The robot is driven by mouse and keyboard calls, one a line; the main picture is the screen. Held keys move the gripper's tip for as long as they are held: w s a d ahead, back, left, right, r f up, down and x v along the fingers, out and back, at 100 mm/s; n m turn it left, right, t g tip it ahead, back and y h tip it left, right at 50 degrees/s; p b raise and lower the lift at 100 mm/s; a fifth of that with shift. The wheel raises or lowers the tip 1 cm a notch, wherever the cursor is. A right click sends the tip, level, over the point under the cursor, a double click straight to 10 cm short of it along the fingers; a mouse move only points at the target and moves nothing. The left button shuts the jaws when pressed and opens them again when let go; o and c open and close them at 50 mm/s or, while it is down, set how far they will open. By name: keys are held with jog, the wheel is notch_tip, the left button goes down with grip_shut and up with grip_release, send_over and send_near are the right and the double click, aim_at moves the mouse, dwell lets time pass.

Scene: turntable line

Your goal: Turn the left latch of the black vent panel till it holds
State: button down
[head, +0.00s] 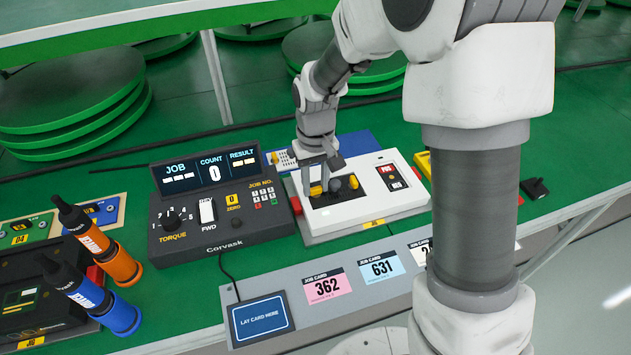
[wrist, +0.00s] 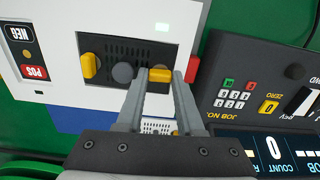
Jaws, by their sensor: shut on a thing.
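The black vent panel (head: 327,200) is set in the top of a white device (head: 375,209). It also shows in the wrist view (wrist: 125,50), with rows of small holes. Its left yellow latch (head: 316,190) is between the fingertips of my gripper (head: 325,182). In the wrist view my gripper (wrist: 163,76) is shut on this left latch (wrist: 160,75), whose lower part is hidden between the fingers. The right yellow latch (head: 353,182) stands free at the other end, also seen in the wrist view (wrist: 90,65). A dark round knob (wrist: 123,73) sits between the latches.
A black torque controller (head: 215,209) stands close on the left. A red part (wrist: 193,69) is beside my finger at the device's edge. Orange (head: 120,265) and blue (head: 117,312) tools stand at the lower left. Job cards (head: 327,286) lie along the front.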

aim_at(315, 189)
dwell(0.4)
jog(key=c, duration=0.5)
grip_release()
notch_tip(315, 189, up, 8)
jog(key=p, duration=0.6)
jog(key=shift+a, duration=0.1)
jog(key=shift+s, duration=0.15)
